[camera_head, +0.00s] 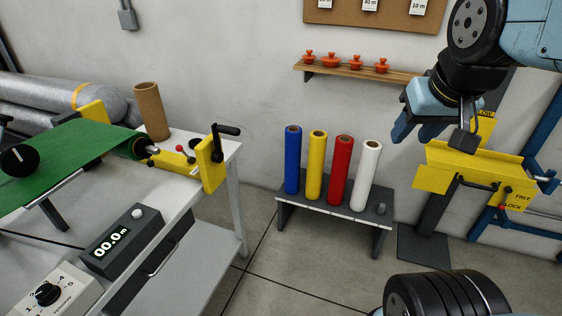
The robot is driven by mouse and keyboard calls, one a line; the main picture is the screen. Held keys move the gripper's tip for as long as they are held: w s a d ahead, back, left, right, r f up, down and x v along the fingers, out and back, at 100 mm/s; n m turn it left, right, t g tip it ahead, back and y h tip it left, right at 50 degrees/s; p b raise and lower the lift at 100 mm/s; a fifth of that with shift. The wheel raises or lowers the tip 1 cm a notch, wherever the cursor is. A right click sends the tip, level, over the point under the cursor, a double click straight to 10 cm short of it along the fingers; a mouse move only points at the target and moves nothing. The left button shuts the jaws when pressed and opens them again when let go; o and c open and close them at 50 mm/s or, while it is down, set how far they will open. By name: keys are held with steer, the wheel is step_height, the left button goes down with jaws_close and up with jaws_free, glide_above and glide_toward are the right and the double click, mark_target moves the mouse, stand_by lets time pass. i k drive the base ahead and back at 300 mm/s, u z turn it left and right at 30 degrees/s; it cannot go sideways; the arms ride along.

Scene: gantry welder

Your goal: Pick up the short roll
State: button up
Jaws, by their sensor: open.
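Blue (293,162), yellow (316,167), red (340,172) and white (366,177) rolls stand upright in a row on a low grey bench (330,222). They look about equally tall, so I cannot tell which is the short roll. A brown cardboard tube (151,112) stands upright at the back of the white worktable (225,148). My gripper (436,132) is at the upper right, open and empty. In the picture it is above and to the right of the white roll, apart from every roll.
A yellow box-like stand (470,168) marked "LOCK" is just below my gripper. A wall shelf (360,72) with several orange knobs hangs above the rolls. A green sheet roll (75,155) and crank (225,131) occupy the worktable at left. The floor before the bench is clear.

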mark_target(293, 135)
steer(key=z, duration=0.15)
steer(key=i, duration=0.9)
steer(key=u, duration=0.1)
